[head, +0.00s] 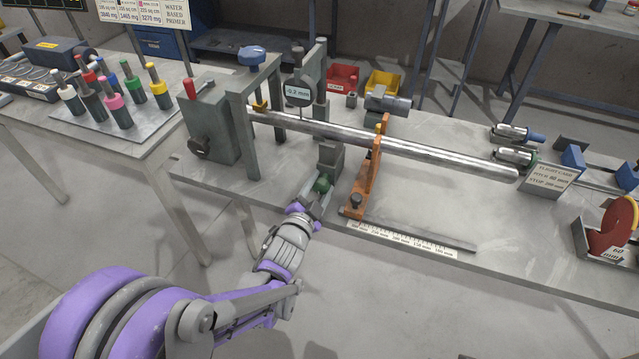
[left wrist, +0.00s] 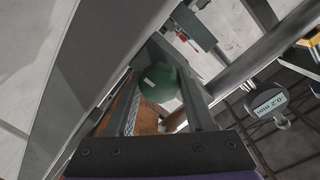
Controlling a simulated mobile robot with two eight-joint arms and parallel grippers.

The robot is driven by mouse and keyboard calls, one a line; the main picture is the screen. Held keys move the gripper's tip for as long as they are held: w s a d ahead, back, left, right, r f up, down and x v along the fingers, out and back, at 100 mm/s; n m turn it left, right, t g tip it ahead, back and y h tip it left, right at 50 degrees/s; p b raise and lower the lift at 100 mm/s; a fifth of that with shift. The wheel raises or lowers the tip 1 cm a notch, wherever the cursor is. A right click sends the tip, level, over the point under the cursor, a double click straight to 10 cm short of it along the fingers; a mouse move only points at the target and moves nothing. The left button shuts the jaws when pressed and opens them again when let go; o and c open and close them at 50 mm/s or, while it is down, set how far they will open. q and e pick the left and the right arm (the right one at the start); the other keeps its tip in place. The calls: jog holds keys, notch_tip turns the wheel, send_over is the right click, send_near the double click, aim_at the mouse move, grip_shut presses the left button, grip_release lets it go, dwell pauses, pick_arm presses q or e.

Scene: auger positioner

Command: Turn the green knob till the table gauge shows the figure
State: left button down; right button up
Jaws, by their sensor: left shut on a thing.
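The green knob (head: 321,185) sits on the front of a grey block below the long shaft. My left gripper (head: 318,192) is at the knob and shut on it. In the left wrist view the green knob (left wrist: 160,82) shows between the two fingers, with a pale mark on its face. The table gauge (head: 299,91) is a round dial with a display above the shaft, reading about -0.2 mm. The gauge also shows in the left wrist view (left wrist: 268,104), tilted, reading 0.2 mm with its sign unclear. My right gripper is not in view.
A grey machine block (head: 211,118) stands left of the gauge. A flight card (head: 548,178) and a red disc (head: 610,228) are at right.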

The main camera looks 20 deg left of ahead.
pick_arm(q)
jog(key=m, duration=0.2)
jog(key=shift+m+p, duration=0.3)
jog(key=shift+m+y, duration=0.3)
jog(key=shift+m, duration=0.5)
jog(key=shift+f+m, duration=0.15)
jog(key=shift+m, duration=1.05)
jog(key=shift+d+m+y+b, duration=0.1)
jog(key=shift+m+y+b, duration=0.2)
jog(key=shift+m+b, duration=0.85)
jog(key=shift+s+m+p, duration=0.1)
jog(key=shift+m+p, duration=0.3)
jog(key=shift+m, duration=0.25)
jog(key=c, duration=0.6)
grip_release()
jog(key=shift+o, duration=0.2)
